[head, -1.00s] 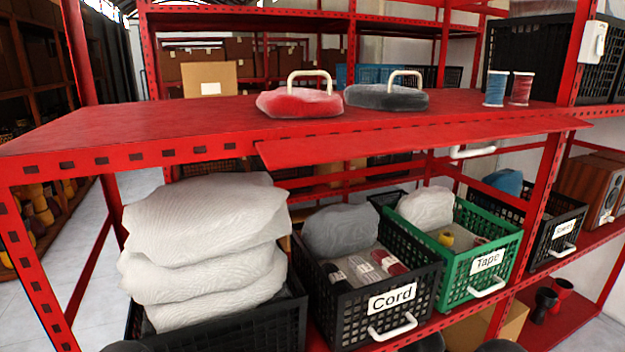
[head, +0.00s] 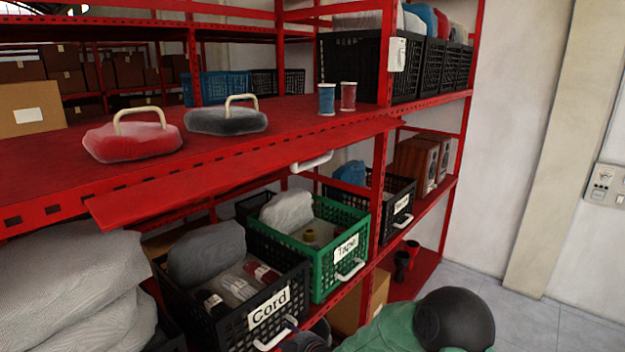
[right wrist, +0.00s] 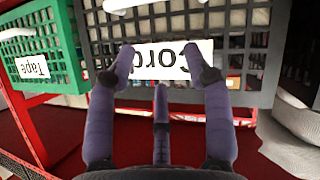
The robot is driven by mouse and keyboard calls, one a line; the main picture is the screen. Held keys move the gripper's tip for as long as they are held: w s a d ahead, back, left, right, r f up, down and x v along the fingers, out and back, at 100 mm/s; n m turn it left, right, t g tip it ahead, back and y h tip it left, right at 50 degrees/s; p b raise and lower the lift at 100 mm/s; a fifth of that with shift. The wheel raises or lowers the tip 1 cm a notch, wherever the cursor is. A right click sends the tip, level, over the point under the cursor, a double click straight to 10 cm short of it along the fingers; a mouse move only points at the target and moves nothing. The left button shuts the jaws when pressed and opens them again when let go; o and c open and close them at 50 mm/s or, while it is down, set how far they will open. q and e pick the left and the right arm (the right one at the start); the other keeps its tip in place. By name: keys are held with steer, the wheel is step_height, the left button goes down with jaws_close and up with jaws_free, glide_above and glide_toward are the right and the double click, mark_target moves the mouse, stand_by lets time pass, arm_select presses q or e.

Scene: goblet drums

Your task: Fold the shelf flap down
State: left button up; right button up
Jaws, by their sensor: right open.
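The red shelf flap (head: 240,172) runs along the front edge of the red upper shelf (head: 230,140) in the head view. It sticks outward, raised above the crates, and does not hang down. A white handle (head: 312,162) shows under its right part. My right gripper (right wrist: 163,72) is open and empty in the right wrist view, its purple fingers spread in front of the black Cord crate (right wrist: 240,55). The crate's white handle (right wrist: 130,4) is at the top edge there. My left gripper is not in view.
Below the flap stand the Cord crate (head: 215,325), the green Tape crate (head: 325,275) and grey sacks (head: 70,290). A red cushion (head: 130,140), a dark cushion (head: 225,120) and two spools (head: 327,98) stand on the upper shelf. Bare floor (head: 525,320) lies at right.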

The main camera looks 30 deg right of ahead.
steer(key=w+d+r+n+t+h+p, duration=0.1)
steer(key=w+d+r+n+t, duration=0.2)
steer(key=r, duration=0.8)
steer(key=d+r+n+t+h+p, duration=0.15)
steer(key=d+r, duration=0.25)
steer(key=r, duration=0.8)
steer(key=n+t+p, duration=0.2)
steer(key=n+t, duration=0.3)
glide_toward(314, 163)
steer(key=shift+m, duration=0.25)
steer(key=p+x, duration=0.2)
steer(key=x, duration=0.9)
jaws_close()
